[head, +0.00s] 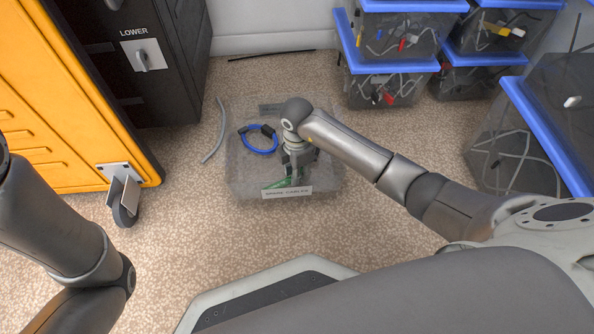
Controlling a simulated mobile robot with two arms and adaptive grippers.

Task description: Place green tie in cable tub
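The cable tub (240,180) is a clear box with a white label on its front, standing on the floor in the middle of the head view. A green tie (280,184) shows low at the tub's front, just left of my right gripper's tip. My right gripper (297,176) points down into the tub. Its fingers are small and partly hidden, so I cannot tell whether they are open or touch the tie. My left arm shows at the left edge, but its gripper is out of view.
A blue cable loop (260,151) lies in the tub, left of my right gripper. A grey cable (218,130) lies on the floor beside it. Blue-lidded bins (385,85) stand at the back right. An orange cabinet (60,110) on casters stands left. The floor before the tub is clear.

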